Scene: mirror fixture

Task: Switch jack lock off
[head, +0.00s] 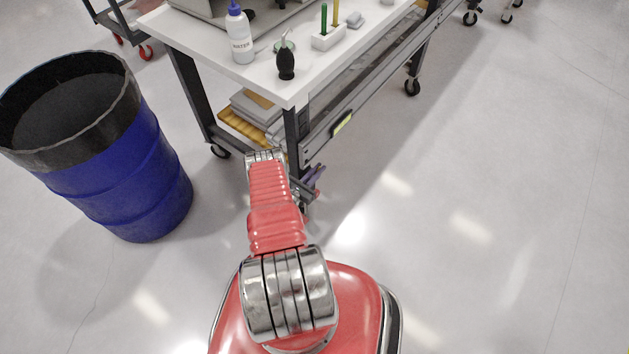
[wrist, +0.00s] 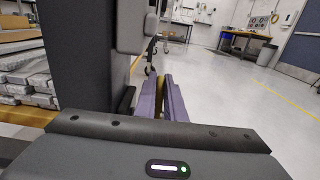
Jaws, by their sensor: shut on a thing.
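The table (head: 290,75) stands ahead with a dark near leg (head: 293,135), which rises large at the left in the wrist view (wrist: 78,50). My gripper (head: 316,181) is low beside the foot of this leg, mostly hidden behind my arm in the head view. In the wrist view its two purple fingers (wrist: 164,100) are close together, just right of the leg, with a narrow yellowish strip between them. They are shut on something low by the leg. The jack lock cannot be made out clearly; the fingers and wrist housing hide that spot.
A blue drum (head: 125,175) stands to the left. The table top holds a white bottle (head: 240,38), a black bulb-shaped item (head: 286,62) and a small white holder (head: 328,38). Stacked boards (wrist: 25,75) lie on the lower shelf. The floor to the right is clear.

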